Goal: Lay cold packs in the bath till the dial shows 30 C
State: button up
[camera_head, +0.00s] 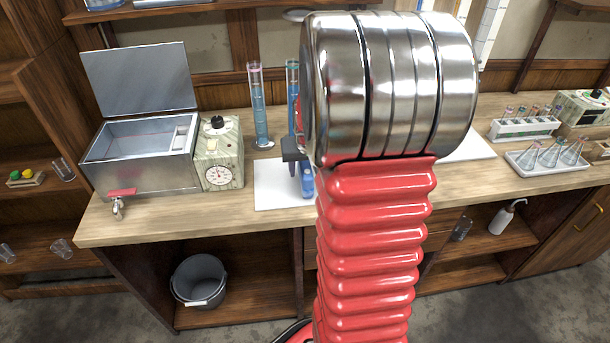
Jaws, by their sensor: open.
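The metal bath (145,175) stands at the left end of the bench with its lid (138,78) raised. Its inside is only partly visible, and I cannot make out any packs in it. The dial (218,175) is on the front of the control box right of the bath; its reading is too small to tell. My gripper (296,162) shows as a small dark part left of my arm, above a white mat (275,193), and is open. A blue item (307,182) is just below it; I cannot tell whether it is a cold pack. My arm hides much of the bench.
Two tall cylinders of blue liquid stand at the back, one left (259,110) and one partly hidden (292,80). A red-handled tap (119,200) juts from the bath. A bucket (199,281) sits below. A tube rack (525,128) and flask tray (550,160) are at right.

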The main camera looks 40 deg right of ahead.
jog(key=shift+c, duration=0.6)
grip_shut()
jog(key=shift+r, duration=0.1)
notch_tip(320, 180, up, 10)
jog(key=shift+r, duration=0.25)
dwell(0.7)
